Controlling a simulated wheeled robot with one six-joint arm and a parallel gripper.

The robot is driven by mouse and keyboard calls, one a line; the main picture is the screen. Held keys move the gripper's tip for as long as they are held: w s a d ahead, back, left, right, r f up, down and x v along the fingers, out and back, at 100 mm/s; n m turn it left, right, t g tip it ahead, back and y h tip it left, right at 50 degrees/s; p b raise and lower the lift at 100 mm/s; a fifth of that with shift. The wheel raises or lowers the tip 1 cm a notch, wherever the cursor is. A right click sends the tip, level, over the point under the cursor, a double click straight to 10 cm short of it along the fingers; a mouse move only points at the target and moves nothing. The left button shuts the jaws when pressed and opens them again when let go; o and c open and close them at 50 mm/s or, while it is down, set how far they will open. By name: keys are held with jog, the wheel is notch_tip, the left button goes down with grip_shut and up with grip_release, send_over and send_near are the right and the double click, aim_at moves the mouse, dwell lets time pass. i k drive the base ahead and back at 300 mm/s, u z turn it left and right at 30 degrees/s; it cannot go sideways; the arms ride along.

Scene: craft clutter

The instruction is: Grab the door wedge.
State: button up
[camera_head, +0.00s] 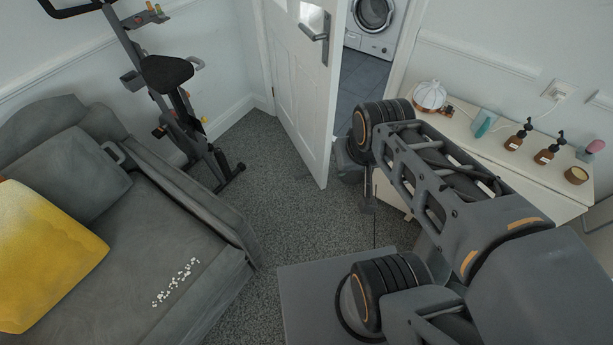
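I cannot make out a door wedge in this view. The white panelled door (305,85) stands open, with its lower edge near the dark speckled carpet, and no wedge shows at the visible part of that edge. My arm reaches from the lower right toward the middle of the view. My gripper (367,203) seems to hang at the arm's far end, just right of the door's bottom corner. It is small, dark and partly hidden by my arm, so its fingers and anything between them cannot be told. The floor behind my arm is hidden.
A grey sofa (215,220) with a yellow cushion (45,250) and scattered white bits (176,283) fills the left. An exercise bike (175,100) stands behind it. A white cabinet (465,130) with bottles is on the right. Carpet (265,160) between sofa and door is clear.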

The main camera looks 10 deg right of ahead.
aim_at(298, 175)
jog(key=z, duration=0.15)
jog(key=i, duration=1.1)
jog(key=u, duration=0.6)
jog(key=i, duration=0.65)
jog(key=u, duration=0.4)
